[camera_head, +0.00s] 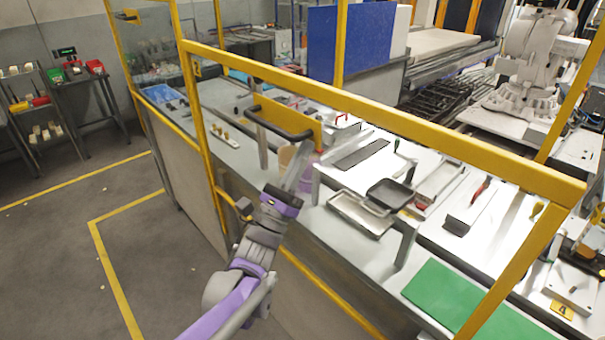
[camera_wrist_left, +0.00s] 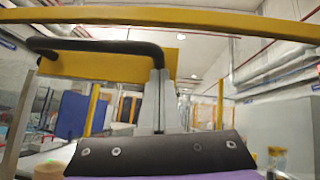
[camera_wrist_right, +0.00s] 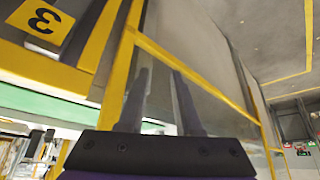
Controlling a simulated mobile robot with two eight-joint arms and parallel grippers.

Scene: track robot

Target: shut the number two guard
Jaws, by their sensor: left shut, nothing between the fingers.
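A yellow guard panel (camera_head: 296,112) with a black bar handle (camera_head: 272,124) stands behind the yellow frame in the head view. The panel (camera_wrist_left: 115,68) and handle (camera_wrist_left: 92,46) also show in the left wrist view. My left gripper (camera_head: 303,150) is shut and empty. Its fingers (camera_wrist_left: 159,75) overlap the handle's right end in view; I cannot tell if they touch. My right gripper (camera_wrist_right: 160,72) has its fingers apart, with nothing between them.
A yellow frame bar (camera_head: 385,105) crosses the head view above the bench. A metal tray (camera_head: 360,213), a black tray (camera_head: 389,193) and a green mat (camera_head: 470,305) lie there. A number three plate (camera_wrist_right: 42,20) shows in the right wrist view. The floor (camera_head: 60,240) at left is clear.

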